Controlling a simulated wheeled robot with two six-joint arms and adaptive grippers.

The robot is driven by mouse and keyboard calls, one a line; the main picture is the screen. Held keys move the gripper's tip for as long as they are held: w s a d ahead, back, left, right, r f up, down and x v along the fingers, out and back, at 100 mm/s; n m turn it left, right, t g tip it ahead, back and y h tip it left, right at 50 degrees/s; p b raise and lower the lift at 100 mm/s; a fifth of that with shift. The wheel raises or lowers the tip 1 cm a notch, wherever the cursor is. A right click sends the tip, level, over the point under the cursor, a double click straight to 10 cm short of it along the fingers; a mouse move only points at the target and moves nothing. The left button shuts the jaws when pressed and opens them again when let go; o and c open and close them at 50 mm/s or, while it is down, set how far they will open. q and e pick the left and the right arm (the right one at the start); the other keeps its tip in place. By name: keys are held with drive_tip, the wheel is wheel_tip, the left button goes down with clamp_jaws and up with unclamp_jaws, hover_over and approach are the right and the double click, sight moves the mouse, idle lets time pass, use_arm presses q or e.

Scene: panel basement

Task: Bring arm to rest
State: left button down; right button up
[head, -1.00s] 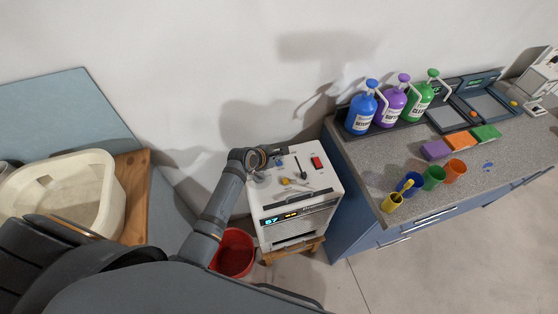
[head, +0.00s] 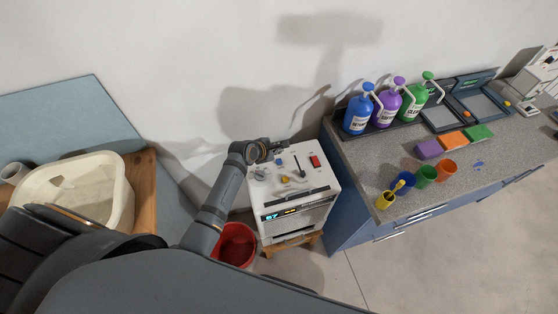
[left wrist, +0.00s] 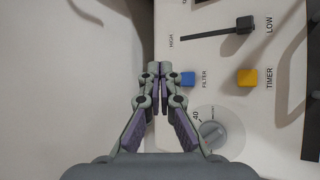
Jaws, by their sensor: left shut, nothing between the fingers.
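My left arm reaches in from the left in the head view, and its gripper (head: 276,147) is over the back left part of a white machine (head: 322,204). The left wrist view shows the same gripper (left wrist: 158,68) with its fingers together and nothing between them. It is above the left edge of the machine's top panel, beside a blue button (left wrist: 187,79) marked FILTER. A yellow button (left wrist: 247,77), a black slider (left wrist: 244,25) and a round dial (left wrist: 213,131) are to its right. I cannot tell the height above the panel. My right gripper is not in view.
A red bucket (head: 236,246) stands left of the machine. A cream basin (head: 118,203) is at the left. A counter (head: 446,191) on the right carries blue (head: 358,117), purple (head: 389,111) and green (head: 413,103) pump bottles, coloured cups, blocks and scales. The floor in front is clear.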

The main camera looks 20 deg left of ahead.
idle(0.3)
use_arm(q)
drive_tip(key=s+a+r+m+g+y, duration=0.1)
drive_tip(key=s+a+r+m+g, duration=0.15)
drive_tip(key=s+m, duration=0.6)
drive_tip(key=s+a+r+m+g+y, duration=0.1)
drive_tip(key=s+a+r+m+y, duration=0.15)
drive_tip(key=s+m, duration=0.55)
drive_tip(key=s+a+r+m+g+y, duration=0.1)
drive_tip(key=s+a+r+m, duration=0.15)
drive_tip(key=s+m, duration=0.55)
wheel_tip(320, 180, down, 26)
drive_tip(key=s+a+f+g+b, duration=0.1)
drive_tip(key=s+a+g+b, duration=0.1)
drive_tip(key=s+b, duration=0.1)
drive_tip(key=s+a+f+n+b, duration=0.1)
drive_tip(key=s+f+b, duration=0.2)
drive_tip(key=s+f, duration=1.6)
wheel_tip(320, 180, down, 2)
drive_tip(key=shift+s+f+g, duration=0.15)
drive_tip(key=shift+s+g, duration=0.15)
drive_tip(key=shift+g, duration=0.15)
drive_tip(key=shift+a+h, duration=0.15)
drive_tip(key=shift+h, duration=0.1)
